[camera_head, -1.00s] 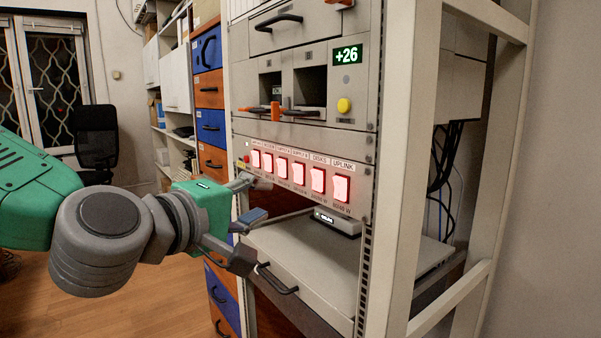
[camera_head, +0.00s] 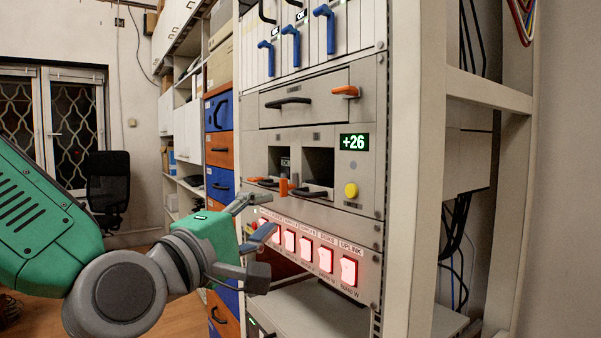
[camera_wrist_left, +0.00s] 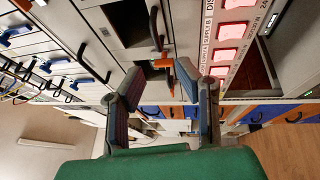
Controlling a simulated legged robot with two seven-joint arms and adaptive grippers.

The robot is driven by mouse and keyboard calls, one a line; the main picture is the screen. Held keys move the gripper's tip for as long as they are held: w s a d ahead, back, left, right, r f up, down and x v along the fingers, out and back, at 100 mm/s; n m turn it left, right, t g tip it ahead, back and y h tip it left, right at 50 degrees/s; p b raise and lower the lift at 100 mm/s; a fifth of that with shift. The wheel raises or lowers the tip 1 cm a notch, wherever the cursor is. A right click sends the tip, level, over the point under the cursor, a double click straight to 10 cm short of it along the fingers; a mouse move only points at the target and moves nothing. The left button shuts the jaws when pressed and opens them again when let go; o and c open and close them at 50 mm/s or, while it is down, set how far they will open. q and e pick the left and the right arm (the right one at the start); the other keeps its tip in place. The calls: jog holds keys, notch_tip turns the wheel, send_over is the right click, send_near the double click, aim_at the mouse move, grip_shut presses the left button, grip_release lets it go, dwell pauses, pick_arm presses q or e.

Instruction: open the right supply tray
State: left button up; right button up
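The right supply tray's dark bay (camera_head: 318,165) sits in the grey panel below the big drawer, left of the +26 display. Its dark handle (camera_head: 312,194) shows at the bay's lower edge, and the handle also shows in the left wrist view (camera_wrist_left: 154,30). An orange lever (camera_head: 283,187) stands between the right tray and a similar left bay (camera_head: 281,160). My left gripper (camera_head: 262,240) is open and empty, in front of the red switches and below and left of the tray handle. In the wrist view its fingers (camera_wrist_left: 157,88) are spread. My right gripper is not in view.
A row of lit red switches (camera_head: 326,260) lies just below the trays. A yellow button (camera_head: 351,190) is right of the bays. A drawer with a handle (camera_head: 300,99) is above. A white rack post (camera_head: 413,150) stands at the right. Floor is free left of the rack.

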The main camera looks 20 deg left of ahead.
aim_at(300, 191)
pick_arm(q)
jog(key=p+x, duration=0.3)
jog(key=x, duration=0.2)
jog(key=p+x, duration=0.3)
jog(key=x, duration=0.1)
jog(key=shift+w+d+r, duration=0.15)
jog(key=shift+w+d, duration=0.15)
jog(key=shift+w, duration=0.05)
grip_shut()
